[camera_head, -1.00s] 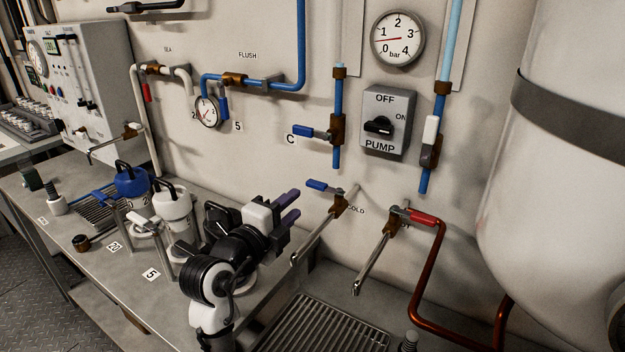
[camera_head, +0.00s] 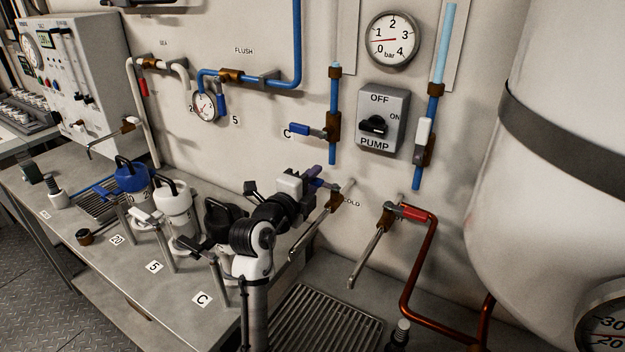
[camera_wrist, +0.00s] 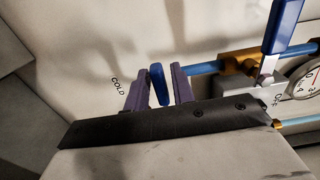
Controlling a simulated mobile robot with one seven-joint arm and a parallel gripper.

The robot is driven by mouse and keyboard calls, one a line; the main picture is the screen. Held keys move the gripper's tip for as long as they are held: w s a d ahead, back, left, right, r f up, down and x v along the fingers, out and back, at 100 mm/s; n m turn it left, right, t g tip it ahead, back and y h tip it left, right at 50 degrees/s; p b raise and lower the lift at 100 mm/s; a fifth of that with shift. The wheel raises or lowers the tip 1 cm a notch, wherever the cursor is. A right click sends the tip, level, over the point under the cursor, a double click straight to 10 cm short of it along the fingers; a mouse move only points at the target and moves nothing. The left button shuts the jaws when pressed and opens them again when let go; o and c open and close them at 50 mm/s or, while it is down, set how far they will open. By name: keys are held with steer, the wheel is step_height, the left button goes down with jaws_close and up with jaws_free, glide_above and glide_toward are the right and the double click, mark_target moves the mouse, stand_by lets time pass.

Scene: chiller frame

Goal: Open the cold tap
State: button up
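The cold tap has a brass body (camera_head: 335,200) and a long metal spout (camera_head: 312,228) on the wall beside the COLD label. Its blue lever is largely hidden behind my gripper in the head view. My gripper (camera_head: 322,179) is at the lever, with its purple fingers reaching toward the wall. In the wrist view, the blue lever (camera_wrist: 158,84) stands between the two fingers of my gripper (camera_wrist: 160,90). Narrow gaps show beside the lever, so the fingers are open around it. Whether either finger touches it is hard to tell.
The hot tap (camera_head: 388,215) with its red lever is to the right, joined to a copper pipe (camera_head: 415,270). A blue-handled valve (camera_head: 302,130) is above. White (camera_head: 173,202) and blue-topped (camera_head: 132,178) canisters stand left. A drain grate (camera_head: 320,322) lies below.

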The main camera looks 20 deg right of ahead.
jaws_close()
steer(key=shift+s+n+t+y, duration=0.1)
steer(key=shift+n+t+y, duration=0.2)
steer(key=shift+y, duration=0.1)
steer(key=shift+s+a+n+t+y+b, duration=0.25)
steer(key=shift+n+t+y+b, duration=0.15)
steer(key=shift+n+t+y, duration=0.15)
steer(key=shift+w, duration=0.1)
steer(key=shift+o, duration=1.3)
jaws_free()
